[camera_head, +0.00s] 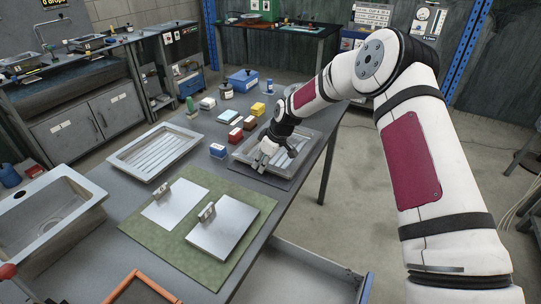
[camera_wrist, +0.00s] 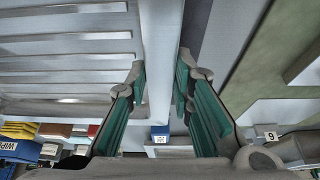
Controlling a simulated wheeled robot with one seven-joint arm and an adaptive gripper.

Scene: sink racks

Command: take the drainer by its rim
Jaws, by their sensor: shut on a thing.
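A grey metal drainer (camera_head: 302,153) with a ribbed bottom lies on a dark mat near the table's right edge. My gripper (camera_head: 264,158) is at its near-left side, pointing down. In the wrist view the drainer's rim (camera_wrist: 162,35) runs between the two green-padded fingers of my gripper (camera_wrist: 163,85), and the ribbed bottom shows at left. The gripper is shut on the rim. My wrist and fingers hide part of the drainer in the head view.
A second ribbed tray (camera_head: 119,158) lies to the left. A green mat (camera_head: 150,239) in front holds two plates with upright handles. Small coloured boxes (camera_head: 218,151) stand just left of the drainer, and a blue bin (camera_head: 244,79) stands behind. A sink (camera_head: 83,213) is at far left.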

